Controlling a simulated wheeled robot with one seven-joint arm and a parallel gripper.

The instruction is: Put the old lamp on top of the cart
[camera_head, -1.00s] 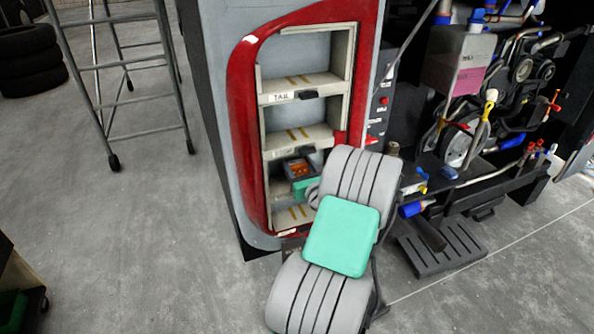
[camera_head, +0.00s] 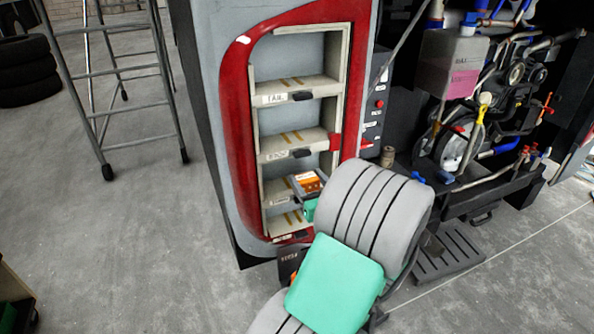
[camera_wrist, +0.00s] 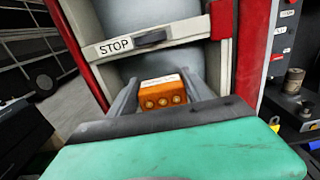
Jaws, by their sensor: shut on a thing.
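The old lamp, a small orange block with round contacts and a pale label (camera_head: 308,181), is between the fingers of my gripper (camera_head: 306,192). In the wrist view the lamp (camera_wrist: 162,93) sits between the two grey fingers (camera_wrist: 163,100), which are shut on it. It is at the front of the opening below the shelf marked STOP. My arm hides part of the lower opening. A dark edge with green on it (camera_head: 14,300), possibly the cart, shows at the lower left; its top is mostly out of view.
The red-framed shelf cabinet (camera_head: 238,130) surrounds my gripper closely. A metal ladder frame (camera_head: 125,105) and stacked tyres (camera_head: 28,70) stand to the left. Pipes and machinery (camera_head: 470,130) fill the right. The grey floor at left (camera_head: 120,240) is clear.

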